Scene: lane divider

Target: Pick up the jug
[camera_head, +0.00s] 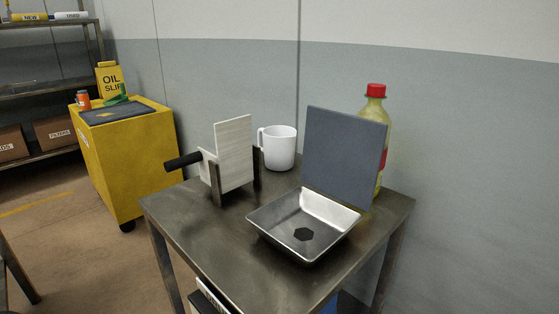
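A white cup-shaped jug (280,148) stands upright near the back of the metal table (190,222), close to the wall. Its handle is on its left side. Its lower left part is partly hidden by a dark upright post. A pale upright board (234,153) stands in front and to the left of it. A grey upright panel (343,157) stands to its right. My gripper is not in view.
A shallow metal tray (277,233) sits at the front. A red-capped yellow-green bottle (372,108) stands partly behind the grey panel. A yellow cabinet (142,160) stands left. The table's front left is bare.

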